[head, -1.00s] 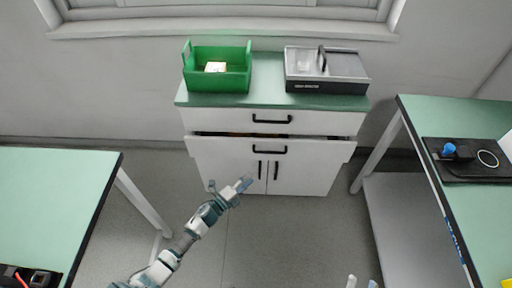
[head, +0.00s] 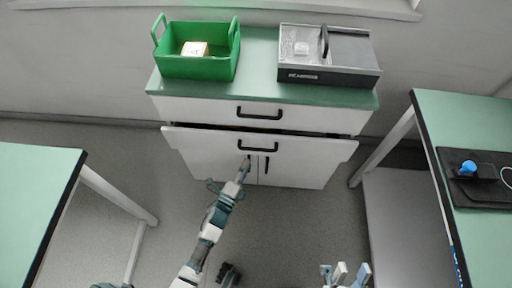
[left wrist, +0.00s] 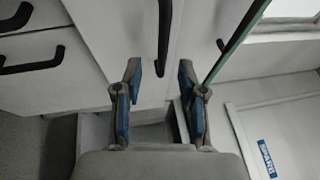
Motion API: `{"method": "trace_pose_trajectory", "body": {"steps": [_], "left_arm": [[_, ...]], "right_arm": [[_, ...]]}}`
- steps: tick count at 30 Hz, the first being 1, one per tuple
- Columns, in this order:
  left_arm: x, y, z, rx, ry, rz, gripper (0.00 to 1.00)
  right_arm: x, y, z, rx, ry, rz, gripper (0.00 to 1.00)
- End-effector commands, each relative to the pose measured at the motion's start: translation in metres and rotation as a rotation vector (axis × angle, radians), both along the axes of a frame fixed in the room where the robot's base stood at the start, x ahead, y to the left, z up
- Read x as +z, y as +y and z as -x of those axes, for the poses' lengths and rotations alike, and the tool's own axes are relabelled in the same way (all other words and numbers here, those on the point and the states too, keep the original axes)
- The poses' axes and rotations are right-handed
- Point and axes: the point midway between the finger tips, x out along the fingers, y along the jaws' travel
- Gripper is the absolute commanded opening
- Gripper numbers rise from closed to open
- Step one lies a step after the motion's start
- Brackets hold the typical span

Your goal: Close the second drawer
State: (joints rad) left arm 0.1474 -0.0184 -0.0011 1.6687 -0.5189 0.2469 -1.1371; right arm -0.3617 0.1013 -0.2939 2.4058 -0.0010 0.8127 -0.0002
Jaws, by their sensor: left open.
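The white cabinet's second drawer (head: 205,142) stands partly open, its front jutting out with a dark gap above it. Its black bar handle (head: 261,146) is centred on the front; the handle also shows in the left wrist view (left wrist: 165,35). My left gripper (head: 245,162) is just below and slightly left of that handle in the head view. In the left wrist view its blue-padded fingers (left wrist: 159,70) are apart with nothing between them, and the drawer front lies ahead. Contact cannot be told. My right gripper (head: 350,270) is at the bottom edge, its fingertips apart and empty.
The top drawer (head: 190,108) is above. Two door handles (head: 266,165) are below. A green bin (head: 195,67) and a grey case (head: 350,72) stand on the cabinet. Green tables stand left (head: 35,200) and right (head: 460,115), with open floor between.

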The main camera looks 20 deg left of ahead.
Motion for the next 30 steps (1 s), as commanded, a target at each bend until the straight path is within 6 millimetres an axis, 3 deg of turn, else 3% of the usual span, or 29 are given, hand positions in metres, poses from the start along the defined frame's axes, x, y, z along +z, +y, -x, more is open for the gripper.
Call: {"method": "trace_pose_trajectory", "body": {"steps": [3,9,15,23,28,30], "left_arm": [[0.002,-0.005,-0.027,-0.002,0.000,-0.001,0.40],[0.009,-0.007,-0.061,-0.001,0.000,0.000,0.40],[0.013,-0.008,-0.076,-0.001,0.000,0.001,0.40],[0.014,-0.009,-0.077,-0.001,-0.001,0.000,0.40],[0.014,-0.010,-0.077,-0.001,-0.001,0.000,0.03],[0.014,-0.010,-0.077,-0.001,0.000,0.000,0.00]], "right_arm": [[-0.001,-0.004,0.011,-0.003,-0.069,-0.028,0.40],[-0.003,-0.003,0.007,-0.003,-0.086,-0.028,0.40],[-0.004,-0.002,0.002,-0.003,-0.086,-0.026,0.40],[-0.004,-0.002,0.001,-0.002,-0.085,-0.026,0.40],[-0.004,-0.002,0.001,-0.002,-0.085,-0.026,0.40],[-0.004,-0.002,0.001,-0.002,-0.085,-0.026,0.40]]}}
